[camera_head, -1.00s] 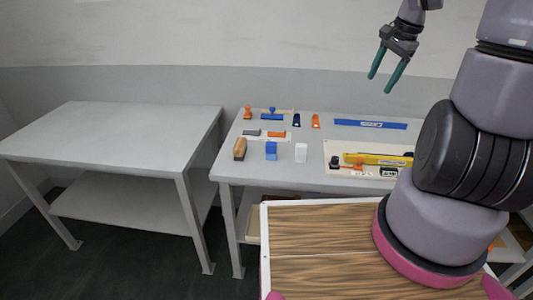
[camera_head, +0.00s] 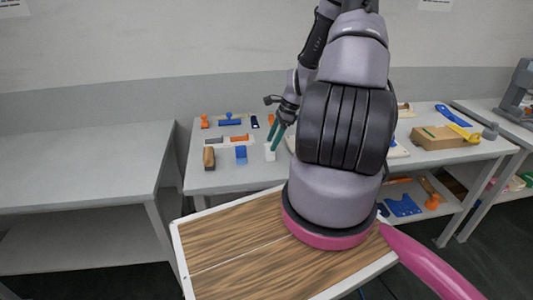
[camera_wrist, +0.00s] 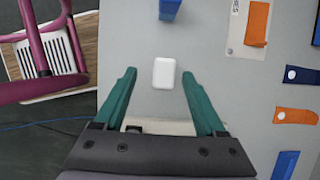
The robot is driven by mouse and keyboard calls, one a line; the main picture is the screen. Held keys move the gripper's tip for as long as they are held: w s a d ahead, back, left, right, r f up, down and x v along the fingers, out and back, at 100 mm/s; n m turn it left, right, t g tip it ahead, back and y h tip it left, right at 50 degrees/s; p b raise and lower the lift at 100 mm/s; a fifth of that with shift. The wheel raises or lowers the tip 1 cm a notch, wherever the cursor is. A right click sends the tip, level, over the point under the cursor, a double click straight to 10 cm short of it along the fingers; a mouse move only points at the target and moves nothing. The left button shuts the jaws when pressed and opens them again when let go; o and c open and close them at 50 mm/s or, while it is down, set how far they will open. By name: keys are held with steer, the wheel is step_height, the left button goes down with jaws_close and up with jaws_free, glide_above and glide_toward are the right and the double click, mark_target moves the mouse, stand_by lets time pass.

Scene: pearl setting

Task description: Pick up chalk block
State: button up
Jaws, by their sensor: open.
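The chalk block is most likely the small white block (camera_wrist: 164,73) on the grey tabletop in the wrist view. It lies just beyond and between the two green fingertips of my gripper (camera_wrist: 160,78), with clear gaps on both sides. In the head view the white block (camera_head: 270,152) stands near the front edge of the table, and my gripper (camera_head: 277,137) is just above and beside it. My gripper is open and holds nothing. I cannot tell its exact height above the table.
A blue block (camera_head: 241,153) and a wooden-handled brush (camera_head: 209,158) stand left of the white block. Orange and blue items lie behind. A cardboard box (camera_head: 440,137) sits at the right. The left table (camera_head: 80,160) is bare.

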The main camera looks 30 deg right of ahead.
mark_target(267, 152)
steer(key=shift+w+x, duration=0.15)
steer(key=shift+x, duration=1.45)
steer(key=shift+w+x, duration=0.15)
steer(key=shift+x, duration=1.4)
steer(key=shift+d, duration=0.15)
jaws_close()
